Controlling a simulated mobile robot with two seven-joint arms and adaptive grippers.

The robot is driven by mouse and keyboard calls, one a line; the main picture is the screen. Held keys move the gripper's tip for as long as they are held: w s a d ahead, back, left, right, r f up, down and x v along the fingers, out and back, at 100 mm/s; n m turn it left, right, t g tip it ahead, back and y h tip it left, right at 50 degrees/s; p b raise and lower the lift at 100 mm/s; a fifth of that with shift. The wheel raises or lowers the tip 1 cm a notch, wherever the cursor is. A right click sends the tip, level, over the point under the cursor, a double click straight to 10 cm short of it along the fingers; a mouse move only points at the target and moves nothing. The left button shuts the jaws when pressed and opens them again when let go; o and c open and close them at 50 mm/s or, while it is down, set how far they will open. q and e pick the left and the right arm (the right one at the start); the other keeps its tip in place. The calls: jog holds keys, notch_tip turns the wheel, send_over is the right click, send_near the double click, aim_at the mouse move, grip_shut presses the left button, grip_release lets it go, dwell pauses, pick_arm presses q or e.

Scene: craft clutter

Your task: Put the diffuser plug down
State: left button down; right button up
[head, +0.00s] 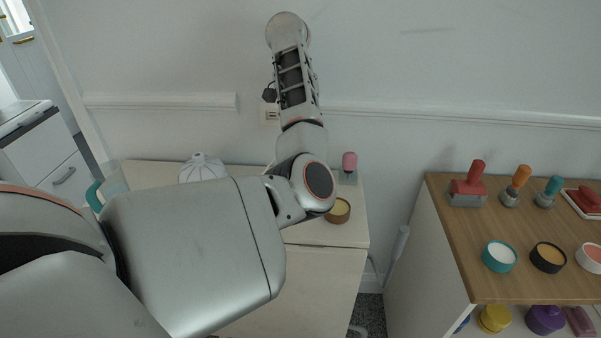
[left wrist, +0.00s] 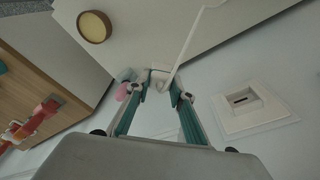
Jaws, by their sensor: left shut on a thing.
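My left gripper (left wrist: 160,82) shows in the left wrist view with its two teal-lined fingers closed in on the small white diffuser plug (left wrist: 159,75). A thin white cord (left wrist: 187,48) runs from the fingertips up over the pale cabinet. The plug is apart from the wall outlet (left wrist: 243,99), which shows a dark slot. In the head view the outlet (head: 271,115) is beside my raised arm, which hides the gripper's fingertips and the plug. A white ribbed dome (head: 202,168), which looks like the diffuser, stands on the cabinet, partly behind my arm. My right gripper is not in view.
The pale cabinet (head: 325,236) holds a round tub (head: 338,211) and a pink-topped item (head: 349,168) near its right end. A teal-handled clear jug (head: 112,185) is at its left. A wooden-topped shelf (head: 455,220) with several craft tools and pots stands right, across a gap.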

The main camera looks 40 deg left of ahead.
pick_arm(q)
notch_tip(320, 180, down, 11)
jog(key=b, duration=0.3)
jog(key=shift+s+r, duration=0.1)
jog(key=shift+f, duration=0.65)
jog(key=shift+r, duration=0.15)
jog(key=c, duration=1.8)
grip_release()
jog(key=shift+o, duration=0.2)
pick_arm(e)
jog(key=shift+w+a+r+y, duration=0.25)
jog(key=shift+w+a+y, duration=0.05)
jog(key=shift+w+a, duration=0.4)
